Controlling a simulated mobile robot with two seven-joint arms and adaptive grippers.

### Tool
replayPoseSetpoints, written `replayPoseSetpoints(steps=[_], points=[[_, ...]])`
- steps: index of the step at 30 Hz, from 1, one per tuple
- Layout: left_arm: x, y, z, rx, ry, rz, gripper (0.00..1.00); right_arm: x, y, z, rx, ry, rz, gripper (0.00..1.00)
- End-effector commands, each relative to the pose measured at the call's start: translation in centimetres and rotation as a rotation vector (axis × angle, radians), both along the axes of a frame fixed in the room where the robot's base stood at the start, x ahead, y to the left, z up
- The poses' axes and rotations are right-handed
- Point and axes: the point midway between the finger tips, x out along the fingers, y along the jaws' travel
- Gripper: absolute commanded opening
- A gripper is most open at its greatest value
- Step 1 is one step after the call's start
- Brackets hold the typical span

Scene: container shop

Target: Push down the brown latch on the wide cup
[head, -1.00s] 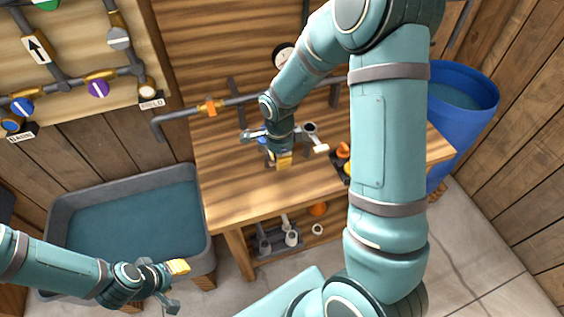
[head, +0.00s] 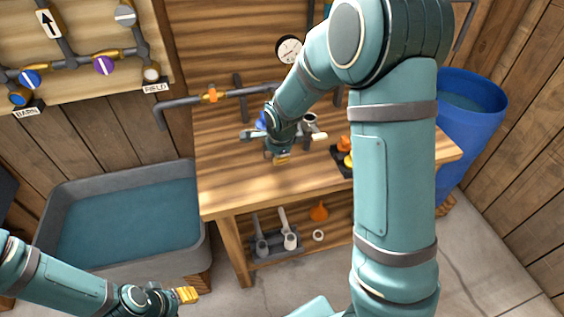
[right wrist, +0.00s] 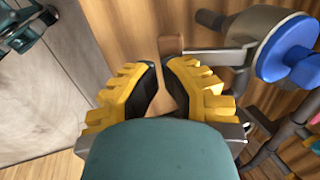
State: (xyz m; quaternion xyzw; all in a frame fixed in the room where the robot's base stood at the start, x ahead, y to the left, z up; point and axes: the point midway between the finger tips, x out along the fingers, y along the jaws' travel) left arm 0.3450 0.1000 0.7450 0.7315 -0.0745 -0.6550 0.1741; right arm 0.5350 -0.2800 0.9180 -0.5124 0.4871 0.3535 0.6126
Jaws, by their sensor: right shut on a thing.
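The wide metal cup (right wrist: 262,28) with a blue round lid (right wrist: 290,48) shows in the right wrist view at upper right. Its brown latch (right wrist: 171,46) sits on a grey bar, just at my right fingertips. My left gripper (head: 180,298) is at the lower left, away from the bench.
The wooden workbench (head: 235,185) has free room at its front left. A metal cup with a pale handle (head: 312,120) and a dark stand with orange and yellow parts (head: 343,160) are right of my gripper. A water trough (head: 120,220) and a blue barrel (head: 455,130) flank the bench.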

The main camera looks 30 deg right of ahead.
Motion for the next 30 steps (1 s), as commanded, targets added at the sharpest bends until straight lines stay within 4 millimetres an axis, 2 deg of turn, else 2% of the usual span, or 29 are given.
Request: replayPoseSetpoints(steps=[10, 20, 30], points=[[0.2, 0.0, -0.8, 0.001, -0.005, 0.001, 0.47, 0.9, -0.1, -2.2, -0.001, 0.003, 0.0, 0.0], [0.2, 0.0, -0.5, 0.001, -0.005, 0.001, 0.47, 0.9, -0.1, -1.8, 0.0, 0.002, 0.001, 0.0], [0.2, 0.0, 0.8, 0.001, -0.005, 0.001, 0.47, 1.0, -0.2, -0.4, -0.001, 0.001, 0.001, 0.0]])
